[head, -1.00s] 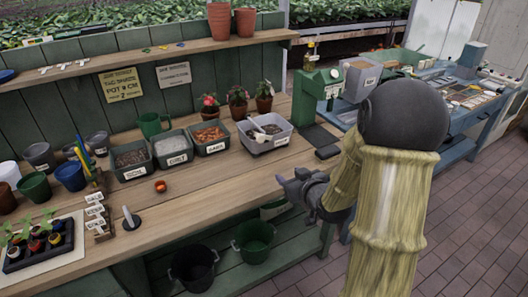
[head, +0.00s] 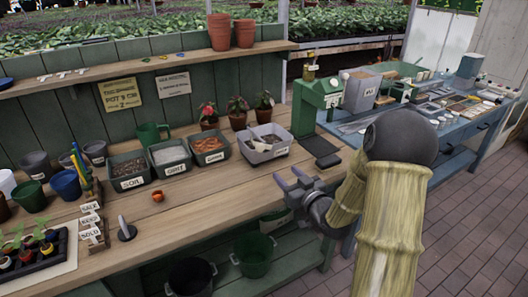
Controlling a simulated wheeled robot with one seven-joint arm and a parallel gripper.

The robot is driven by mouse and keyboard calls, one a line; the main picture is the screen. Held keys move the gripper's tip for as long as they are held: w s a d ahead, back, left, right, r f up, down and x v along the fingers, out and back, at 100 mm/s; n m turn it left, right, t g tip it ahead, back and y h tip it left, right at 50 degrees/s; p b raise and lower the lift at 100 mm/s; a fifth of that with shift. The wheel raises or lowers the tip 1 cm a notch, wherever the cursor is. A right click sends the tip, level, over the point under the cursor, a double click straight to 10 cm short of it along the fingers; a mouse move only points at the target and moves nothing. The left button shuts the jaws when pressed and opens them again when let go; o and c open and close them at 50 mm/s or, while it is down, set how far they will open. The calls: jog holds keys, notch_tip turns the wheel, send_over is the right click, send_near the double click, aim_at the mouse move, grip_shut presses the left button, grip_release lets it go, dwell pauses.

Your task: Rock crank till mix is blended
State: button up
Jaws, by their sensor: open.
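A green machine (head: 318,106) with a brass-coloured piece on top stands at the right end of the wooden bench, a black plate in front of it. A grey bin (head: 362,92) with a white label stands just right of it. I cannot make out a crank for certain on either. A light grey tub (head: 265,152) holding dark mix and a scoop sits left of the machine. My gripper (head: 288,179) is open and empty, near the bench's front edge, in front of the grey tub. It is apart from the machine. My forearm hides part of the bench's right end.
Labelled trays of soil (head: 129,183), grit (head: 170,170) and a brown material (head: 209,159) stand in a row left of the tub. The front of the bench (head: 210,205) is mostly clear. A blue bench (head: 465,135) continues right.

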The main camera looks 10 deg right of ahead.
aim_at(261, 149)
jog(key=p+x, duration=0.2)
jog(key=x, duration=1.2)
jog(key=shift+w+a+f, duration=0.1)
jog(key=shift+w+a, duration=0.05)
jog(key=shift+w, duration=0.25)
jog(key=shift+c, duration=0.2)
grip_shut()
